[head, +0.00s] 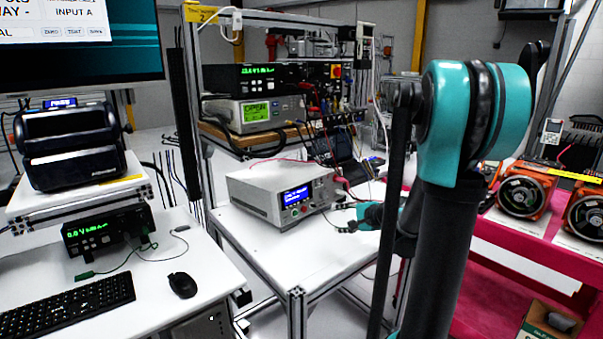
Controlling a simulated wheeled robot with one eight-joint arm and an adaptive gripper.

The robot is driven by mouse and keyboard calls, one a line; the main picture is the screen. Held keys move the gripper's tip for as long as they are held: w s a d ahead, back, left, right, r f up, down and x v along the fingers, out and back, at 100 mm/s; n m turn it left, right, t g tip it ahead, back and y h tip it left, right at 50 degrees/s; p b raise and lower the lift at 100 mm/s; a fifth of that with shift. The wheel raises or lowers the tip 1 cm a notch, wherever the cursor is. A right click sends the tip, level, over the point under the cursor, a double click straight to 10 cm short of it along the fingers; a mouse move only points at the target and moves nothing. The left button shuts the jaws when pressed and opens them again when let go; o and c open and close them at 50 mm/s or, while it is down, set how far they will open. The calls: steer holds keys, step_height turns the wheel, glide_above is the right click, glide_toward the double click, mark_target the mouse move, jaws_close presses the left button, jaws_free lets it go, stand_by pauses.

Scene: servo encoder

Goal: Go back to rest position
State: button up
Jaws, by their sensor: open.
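My gripper (346,228) shows small, low over the white middle table (270,239), just right of a grey bench instrument (281,192) with a blue display. Its dark fingers look open, and I see nothing held between them. Whether they touch the instrument or the table I cannot tell. My teal and black arm stands large in the right half of the head view and hides part of the wrist and of the table behind it.
A left desk holds a keyboard (66,304), a mouse (182,285) and a power supply (108,231). Stacked instruments (258,111) with hanging cables stand on a shelf behind. A pink bench (540,241) with orange motors (525,190) is at right. The middle table's front is clear.

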steer(key=s+f+n+h, duration=0.1)
steer(key=s+n, duration=0.1)
steer(key=s+a+f+n+g+h, duration=0.1)
steer(key=s+n, duration=0.1)
steer(key=s, duration=0.1)
steer(key=s+f+n+g+h, duration=0.1)
steer(key=s+n, duration=0.2)
steer(key=shift+s+a, duration=0.1)
steer(key=shift+a, duration=0.2)
steer(key=s+d+f+n+g+h, duration=0.1)
steer(key=s+f+n+g+h, duration=0.1)
steer(key=s, duration=0.7)
steer(key=s+d+f+n+g+h, duration=0.1)
steer(key=s+f+n, duration=0.3)
steer(key=s, duration=0.5)
step_height(320, 180, down, 2)
steer(key=shift+s+d+n+g+h, duration=0.35)
steer(key=shift+d+n+g+h, duration=0.05)
steer(key=shift+d+h, duration=0.15)
